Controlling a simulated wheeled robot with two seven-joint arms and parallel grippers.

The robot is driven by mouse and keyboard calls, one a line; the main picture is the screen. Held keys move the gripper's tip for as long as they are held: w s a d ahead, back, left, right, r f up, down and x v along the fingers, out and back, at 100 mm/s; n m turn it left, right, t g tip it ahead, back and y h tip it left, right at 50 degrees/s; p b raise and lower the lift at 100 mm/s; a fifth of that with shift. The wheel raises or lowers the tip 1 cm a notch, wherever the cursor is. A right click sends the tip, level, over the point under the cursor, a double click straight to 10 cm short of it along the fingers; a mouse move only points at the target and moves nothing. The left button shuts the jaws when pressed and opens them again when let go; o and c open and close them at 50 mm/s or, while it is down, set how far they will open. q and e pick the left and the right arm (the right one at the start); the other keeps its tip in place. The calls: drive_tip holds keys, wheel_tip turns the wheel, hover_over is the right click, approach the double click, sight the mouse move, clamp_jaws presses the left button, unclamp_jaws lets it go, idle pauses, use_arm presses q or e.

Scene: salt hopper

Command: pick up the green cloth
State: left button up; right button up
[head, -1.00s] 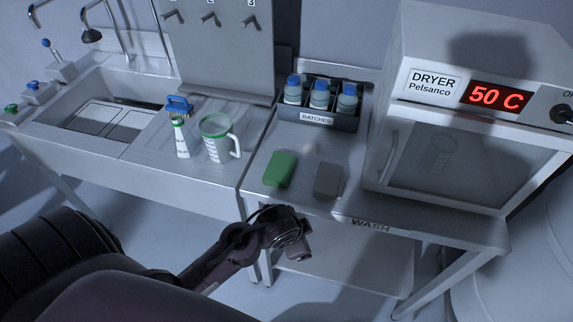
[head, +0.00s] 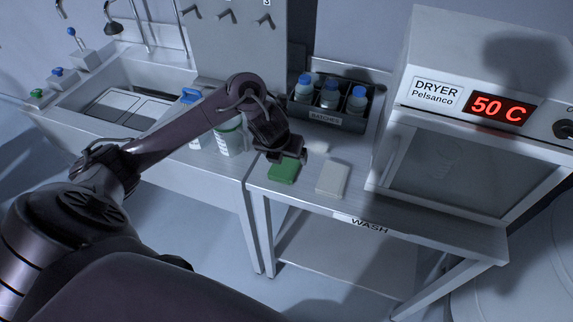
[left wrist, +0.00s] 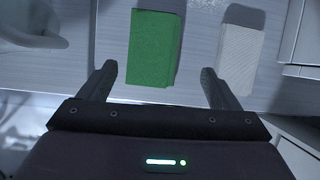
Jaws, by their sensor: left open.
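The green cloth (head: 284,172) is a small folded block lying flat on the wash table. My left gripper (head: 284,157) is above its back part and hides some of it in the head view. In the left wrist view the green cloth (left wrist: 153,50) lies ahead of and between the two open fingers of my left gripper (left wrist: 158,82). The fingers look empty and I cannot tell that they touch the cloth. My right gripper is not in view.
A grey-white cloth (head: 333,179) lies just right of the green one. It also shows in the left wrist view (left wrist: 240,55). Behind are the batches rack (head: 326,118) with bottles and a small pale object (head: 317,146). The dryer (head: 450,160) stands right, a jug (head: 230,138) left.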

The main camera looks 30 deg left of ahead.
sight(285, 164)
use_arm(q)
drive_tip(key=shift+w+a+f+m, duration=0.2)
drive_tip(key=shift+a+f+m, duration=0.1)
drive_tip(key=shift+a+f, duration=0.5)
drive_tip(key=x, duration=0.5)
drive_tip(key=shift+d+f, duration=0.1)
drive_tip(key=shift+f, duration=0.2)
drive_tip(key=c, duration=1.1)
